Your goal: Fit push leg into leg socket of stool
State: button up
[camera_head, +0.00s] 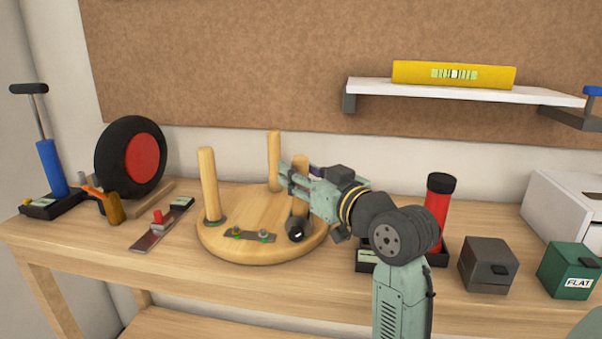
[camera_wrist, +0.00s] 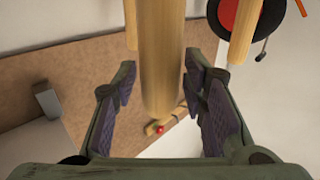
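The stool's round wooden seat (camera_head: 262,210) lies flat on the bench. A left leg (camera_head: 210,185) stands upright on it in a dark collar, and a back leg (camera_head: 274,160) also stands upright. A third wooden leg (camera_head: 300,207) is upright at the right, partly hidden by my gripper (camera_head: 287,176). A dark round part (camera_head: 299,229) is at its foot; I cannot tell how the leg meets its socket. In the wrist view, the leg (camera_wrist: 162,60) and its rounded end show between the spread fingers of my gripper (camera_wrist: 160,75), with gaps visible at the pads.
A metal strip with two bolts (camera_head: 250,236) is on the seat. A red cylinder (camera_head: 438,212), a grey box (camera_head: 488,265) and a green box (camera_head: 569,270) are right. A shelf (camera_head: 450,93) is above.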

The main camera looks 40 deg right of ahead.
jog(key=shift+o, duration=0.9)
jog(key=s+a, duration=0.1)
jog(key=s, duration=1.1)
